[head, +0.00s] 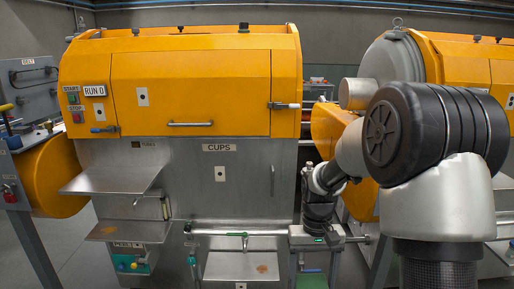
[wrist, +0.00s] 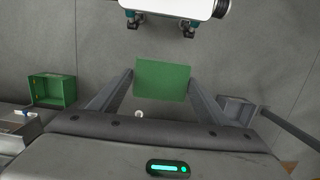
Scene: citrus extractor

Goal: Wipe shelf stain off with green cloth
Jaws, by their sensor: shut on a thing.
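My gripper (head: 312,268) hangs pointing down at the lower right of the orange machine, to the right of its low metal shelf. In the wrist view my gripper (wrist: 161,84) is shut on the green cloth (wrist: 162,78), a flat rectangle between the two fingers. In the head view only a thin green edge of the cloth (head: 311,271) shows. A brown stain (head: 262,268) lies on the low metal shelf (head: 225,266), left of my gripper. Another brown mark (head: 108,229) is on the small left shelf (head: 130,231). The cloth is apart from both marks.
A horizontal pipe with a green-handled valve (head: 244,235) runs above the low shelf. A larger empty metal shelf (head: 112,180) juts out at the left. In the wrist view a green box (wrist: 52,90) is left and a white cylinder (wrist: 175,6) is at the top.

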